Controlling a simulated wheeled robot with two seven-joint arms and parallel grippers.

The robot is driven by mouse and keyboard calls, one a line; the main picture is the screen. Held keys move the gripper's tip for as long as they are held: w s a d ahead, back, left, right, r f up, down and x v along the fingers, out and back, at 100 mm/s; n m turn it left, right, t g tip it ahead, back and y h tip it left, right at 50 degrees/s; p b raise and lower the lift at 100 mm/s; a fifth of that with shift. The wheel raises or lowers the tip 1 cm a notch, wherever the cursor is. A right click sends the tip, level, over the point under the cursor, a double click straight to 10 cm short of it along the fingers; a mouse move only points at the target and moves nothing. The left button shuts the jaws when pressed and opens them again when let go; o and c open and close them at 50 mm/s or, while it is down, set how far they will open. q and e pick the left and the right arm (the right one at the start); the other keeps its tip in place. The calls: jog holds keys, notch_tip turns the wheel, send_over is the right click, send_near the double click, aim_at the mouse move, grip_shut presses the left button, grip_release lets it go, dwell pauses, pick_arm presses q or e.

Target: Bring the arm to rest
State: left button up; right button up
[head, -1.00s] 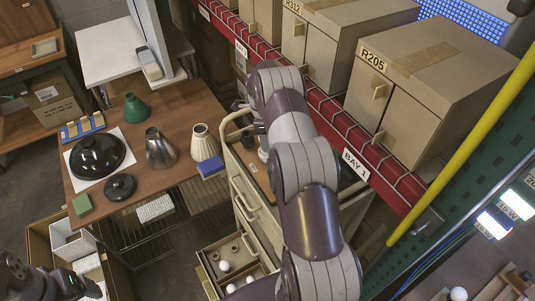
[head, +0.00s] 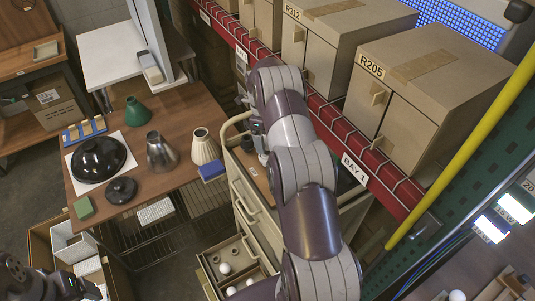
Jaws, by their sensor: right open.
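My right arm rises from the bottom centre of the head view and bends down at its far end. My right gripper (head: 258,143) is small and dark there, open above the top of the beige cart (head: 240,178), partly hidden by my arm. I see nothing held in it. A dark part of my left arm shows at the bottom left corner; the state of its jaws does not show. On the wooden table (head: 190,105) stand a green shade (head: 137,111), a grey metal shade (head: 160,152), a cream ribbed shade (head: 205,147) and black round parts (head: 98,158).
A red shelf rail (head: 325,124) with cardboard boxes (head: 425,90) runs along the right. A yellow pole (head: 470,150) stands beside it. The cart's lower drawer (head: 235,265) is open with white balls inside. An open box (head: 75,245) stands at the lower left.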

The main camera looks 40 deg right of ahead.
notch_tip(320, 180, up, 4)
jog(key=p, duration=0.3)
jog(key=shift+w+a+r, duration=0.1)
jog(key=shift+w+r, duration=0.05)
jog(key=shift+r, duration=0.1)
jog(key=shift+r+p, duration=0.3)
pick_arm(q)
notch_tip(320, 180, up, 5)
jog(key=shift+r, duration=0.1)
pick_arm(e)
jog(key=shift+a+f, duration=0.1)
